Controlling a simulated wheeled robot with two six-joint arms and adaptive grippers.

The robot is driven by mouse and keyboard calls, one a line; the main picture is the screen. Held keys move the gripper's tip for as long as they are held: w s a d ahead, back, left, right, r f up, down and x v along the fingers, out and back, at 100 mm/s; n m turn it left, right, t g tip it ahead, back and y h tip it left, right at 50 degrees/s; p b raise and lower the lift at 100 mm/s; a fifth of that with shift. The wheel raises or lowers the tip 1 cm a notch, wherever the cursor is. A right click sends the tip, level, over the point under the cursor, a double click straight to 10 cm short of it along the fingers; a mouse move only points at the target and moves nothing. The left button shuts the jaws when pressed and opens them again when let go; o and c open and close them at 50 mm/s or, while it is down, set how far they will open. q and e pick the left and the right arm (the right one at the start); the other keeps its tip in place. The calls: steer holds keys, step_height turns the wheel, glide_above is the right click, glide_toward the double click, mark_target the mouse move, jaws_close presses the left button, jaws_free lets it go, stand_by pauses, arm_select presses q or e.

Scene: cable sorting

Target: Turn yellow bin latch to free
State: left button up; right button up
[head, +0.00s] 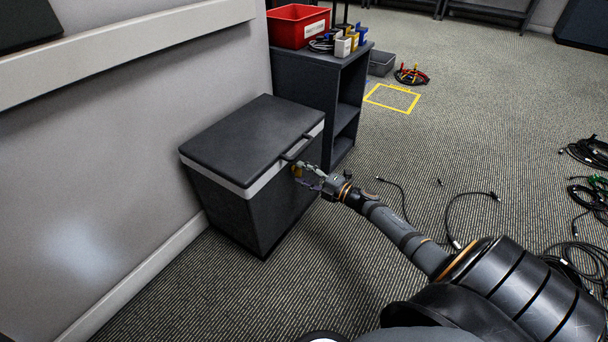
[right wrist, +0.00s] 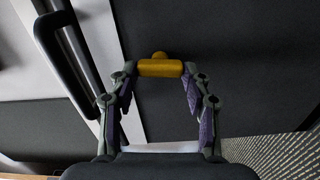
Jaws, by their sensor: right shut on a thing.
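The bin (head: 240,215) is a dark box with a black lid (head: 250,138) and a light band below it, standing against the wall. The lid looks closed. The yellow latch (right wrist: 160,68) is on the bin's front, near the black handle (head: 297,147), and is mostly hidden by my gripper in the head view. In the right wrist view the latch lies crosswise between the fingertips. My right gripper (head: 306,172) is at the bin's front and shut on the latch (right wrist: 160,70). My left gripper is not in view.
A dark shelf (head: 318,75) behind the bin holds a red bin (head: 298,25) and small coloured holders. A yellow floor outline (head: 392,98), a grey tray (head: 381,62) and several loose cables (head: 455,215) lie on the carpet. The carpet before the bin is clear.

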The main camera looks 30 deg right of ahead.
steer(key=shift+n, duration=0.6)
steer(key=shift+f, duration=0.1)
steer(key=o, duration=1.2)
steer(key=shift+c, duration=0.2)
steer(key=shift+s, duration=0.15)
steer(key=v, duration=1.1)
steer(key=shift+s+d, duration=0.15)
steer(key=shift+s, duration=0.2)
